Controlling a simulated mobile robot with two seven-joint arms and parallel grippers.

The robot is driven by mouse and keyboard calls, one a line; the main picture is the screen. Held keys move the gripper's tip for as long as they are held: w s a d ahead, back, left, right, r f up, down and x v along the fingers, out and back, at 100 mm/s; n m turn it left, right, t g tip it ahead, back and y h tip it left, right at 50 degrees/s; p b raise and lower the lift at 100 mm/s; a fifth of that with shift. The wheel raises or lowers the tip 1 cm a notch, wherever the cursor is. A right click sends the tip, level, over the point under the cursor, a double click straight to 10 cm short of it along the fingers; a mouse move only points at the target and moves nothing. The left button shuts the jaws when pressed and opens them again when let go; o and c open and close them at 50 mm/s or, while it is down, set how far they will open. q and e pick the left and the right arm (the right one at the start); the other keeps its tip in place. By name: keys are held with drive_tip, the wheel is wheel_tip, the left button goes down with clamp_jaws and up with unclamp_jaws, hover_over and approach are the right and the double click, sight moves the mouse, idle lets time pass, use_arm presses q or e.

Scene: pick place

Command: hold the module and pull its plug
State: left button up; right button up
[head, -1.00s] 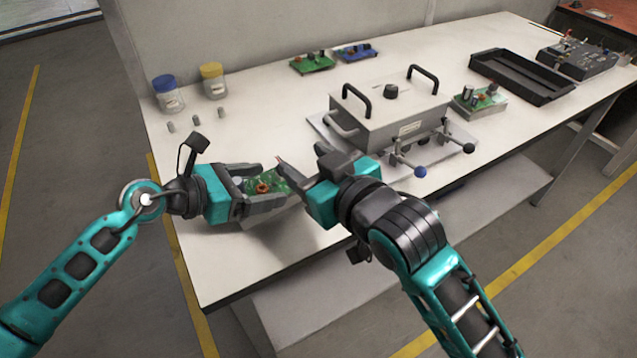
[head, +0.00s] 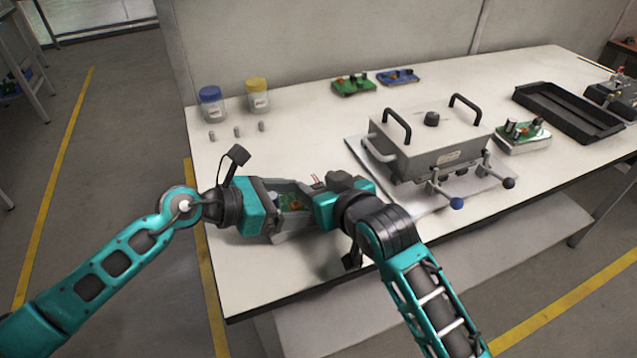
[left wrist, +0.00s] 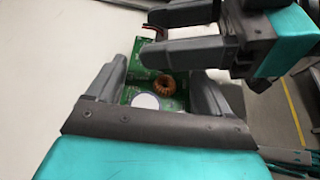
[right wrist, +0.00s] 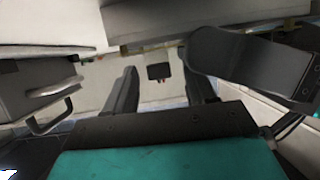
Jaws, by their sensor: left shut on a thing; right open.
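The green module (left wrist: 150,90) with a copper coil (left wrist: 165,85) is gripped between the fingers of my left gripper (left wrist: 160,75). In the head view the module (head: 292,202) is partly covered by the fingers of my left gripper (head: 300,205). Red and black wires (left wrist: 160,32) rise at its far end; the plug body is hidden. My right gripper (left wrist: 148,33) is open at that end, one finger on each side of the wires. In the right wrist view my right gripper (right wrist: 160,80) shows its fingers apart; I cannot tell whether they touch anything.
A grey box fixture (head: 435,140) with black handles stands right of my grippers. A black tray (head: 568,112), another board (head: 523,133), two boards at the back (head: 352,84) (head: 398,76) and two jars (head: 212,105) (head: 258,97) stand on the white table (head: 310,115).

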drive_tip(key=shift+w+a+f, duration=0.2)
drive_tip(key=shift+w+a, duration=0.05)
drive_tip(key=shift+w, duration=0.2)
drive_tip(key=shift+c, duration=0.4)
clamp_jaws()
drive_tip(key=shift+r, duration=0.1)
idle(0.8)
drive_tip(key=shift+r, duration=1.05)
